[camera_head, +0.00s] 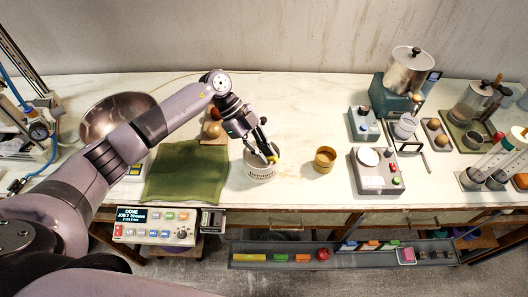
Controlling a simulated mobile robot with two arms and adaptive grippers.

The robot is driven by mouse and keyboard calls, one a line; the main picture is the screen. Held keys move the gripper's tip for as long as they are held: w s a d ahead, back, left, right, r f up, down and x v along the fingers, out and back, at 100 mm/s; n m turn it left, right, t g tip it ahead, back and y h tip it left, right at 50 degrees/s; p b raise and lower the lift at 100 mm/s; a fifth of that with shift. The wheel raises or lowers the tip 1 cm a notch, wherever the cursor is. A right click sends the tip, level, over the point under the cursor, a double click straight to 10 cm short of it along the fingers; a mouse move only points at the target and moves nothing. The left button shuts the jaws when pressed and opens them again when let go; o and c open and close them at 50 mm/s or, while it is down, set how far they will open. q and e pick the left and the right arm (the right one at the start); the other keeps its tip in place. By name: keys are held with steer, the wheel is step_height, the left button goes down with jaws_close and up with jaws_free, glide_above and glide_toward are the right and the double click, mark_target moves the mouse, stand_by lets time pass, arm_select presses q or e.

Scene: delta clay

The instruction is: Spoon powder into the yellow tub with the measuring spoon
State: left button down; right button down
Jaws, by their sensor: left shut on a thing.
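My left gripper (269,154) reaches in from the left and points down at the mouth of a white tub with dark lettering (262,173). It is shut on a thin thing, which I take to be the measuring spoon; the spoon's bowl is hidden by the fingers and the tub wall. I cannot see the powder inside the white tub. The yellow tub (325,161) stands upright on the bench, a short way right of the white tub and apart from it. My right gripper is not in view.
A green cloth (187,173) lies left of the white tub, with a metal bowl (117,115) behind it. A scale-like device with a white round plate (376,181) stands right of the yellow tub. The bench between the two tubs is clear. A shelf with coloured blocks (345,253) hangs below.

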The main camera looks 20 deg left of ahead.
arm_select(q)
steer(key=shift+s+f, duration=0.1)
steer(key=shift+f, duration=0.05)
steer(key=shift+r+p, duration=0.85)
steer(key=shift+r, duration=0.05)
step_height(320, 180, up, 7)
steer(key=p, duration=0.6)
steer(key=shift+f, duration=0.1)
